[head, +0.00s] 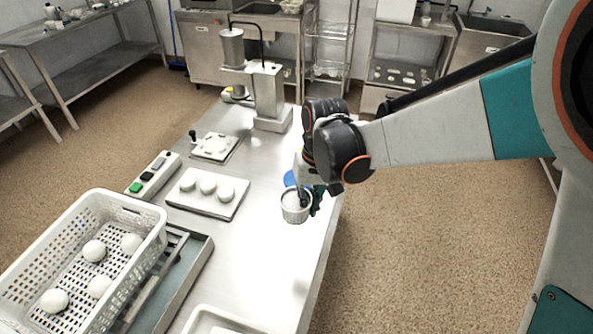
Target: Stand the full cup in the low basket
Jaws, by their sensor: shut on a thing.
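A small white perforated cup (295,210) is upright at the right edge of the steel table, with pale contents showing at its top. Whether the cup touches the table is hard to tell. A white perforated basket (150,247) stands at the left front, with several white round pieces (94,250) lying apart on its floor. Bare floor shows between them. The cup is to the right of the basket, well apart from it.
Between cup and basket lies a white board (178,202) with three white rounds. A switch box (152,176), a small plate device (214,147) and a tall steel machine (268,97) stand behind. A white tray (197,316) is at the front edge of view.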

